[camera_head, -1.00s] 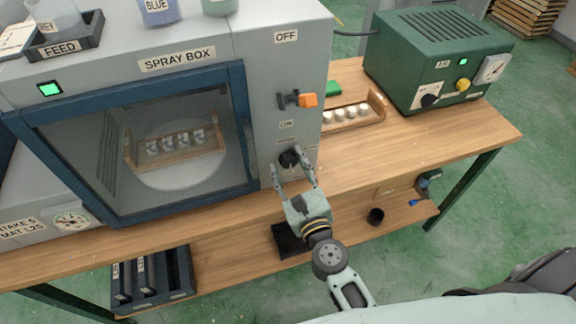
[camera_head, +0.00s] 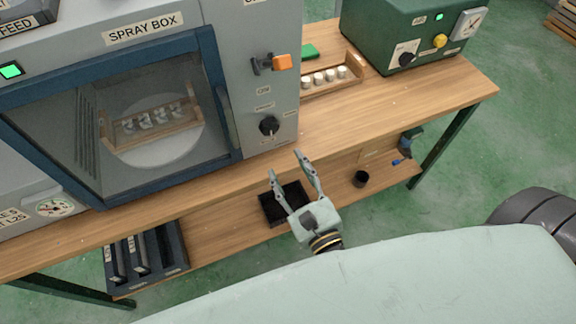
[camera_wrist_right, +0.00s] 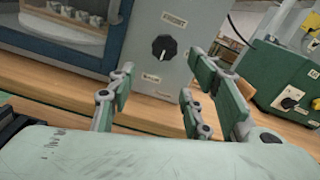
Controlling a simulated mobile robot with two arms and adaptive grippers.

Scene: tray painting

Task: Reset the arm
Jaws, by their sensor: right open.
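My right gripper (camera_head: 287,167) is open and empty in the head view, in front of the bench edge and below the spray box's control panel. My left gripper is not in view.
An orange switch handle (camera_head: 281,63) juts from the panel. A wooden rack of white pots (camera_head: 326,77) and a green machine (camera_head: 400,30) stand on the bench (camera_head: 400,110). The lower shelf holds a black bin (camera_head: 284,204), a dark cup (camera_head: 361,179) and a slotted rack (camera_head: 146,258).

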